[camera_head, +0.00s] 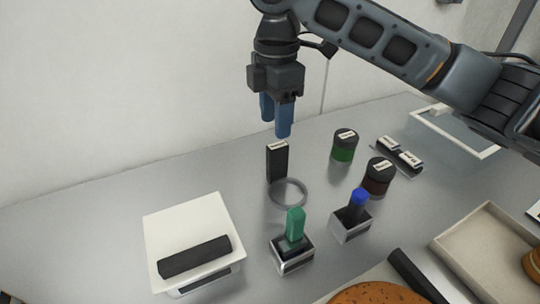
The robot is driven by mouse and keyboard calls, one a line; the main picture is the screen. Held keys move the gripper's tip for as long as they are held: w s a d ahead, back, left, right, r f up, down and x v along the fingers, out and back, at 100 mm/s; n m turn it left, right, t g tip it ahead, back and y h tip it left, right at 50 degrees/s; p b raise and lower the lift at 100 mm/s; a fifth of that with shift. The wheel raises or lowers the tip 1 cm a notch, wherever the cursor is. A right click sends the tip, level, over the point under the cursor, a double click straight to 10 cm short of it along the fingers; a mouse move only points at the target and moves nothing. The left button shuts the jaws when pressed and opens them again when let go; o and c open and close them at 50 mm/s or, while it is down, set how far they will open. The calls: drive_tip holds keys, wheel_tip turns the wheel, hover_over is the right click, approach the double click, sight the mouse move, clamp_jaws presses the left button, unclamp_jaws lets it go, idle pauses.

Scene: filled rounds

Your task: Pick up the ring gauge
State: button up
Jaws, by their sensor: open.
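The ring gauge (273,195) looks like a thin grey ring lying flat on the grey table, near the middle of the head view. A black upright block (277,162) with a white label stands right behind it and may touch it; I cannot tell. My gripper (276,129) has blue fingers and points down above the black block, a little behind the ring. It is open, with nothing seen between its fingers. The fingers overlap in this view, so the gap is hard to see.
A green-topped holder (296,224) and a blue-topped holder (358,205) stand in front of the ring. A green jar (344,147) and a dark red jar (377,177) are to the right. A white scale-like box (190,222) bears a black bar at left. A tray (480,214) is at right.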

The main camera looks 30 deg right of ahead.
sight(277, 145)
drive_tip(key=shift+s+d+f+p, duration=0.1)
drive_tip(key=shift+s+f+p, duration=0.05)
drive_tip(key=shift+f, duration=1.1)
drive_tip(key=shift+s+a+f+p, duration=0.1)
drive_tip(key=shift+f+p, duration=0.1)
drive_tip(key=shift+f, duration=1.1)
drive_tip(key=shift+s+d+f+p, duration=0.1)
drive_tip(key=shift+s+f+p, duration=0.05)
drive_tip(key=shift+f, duration=1.1)
clamp_jaws()
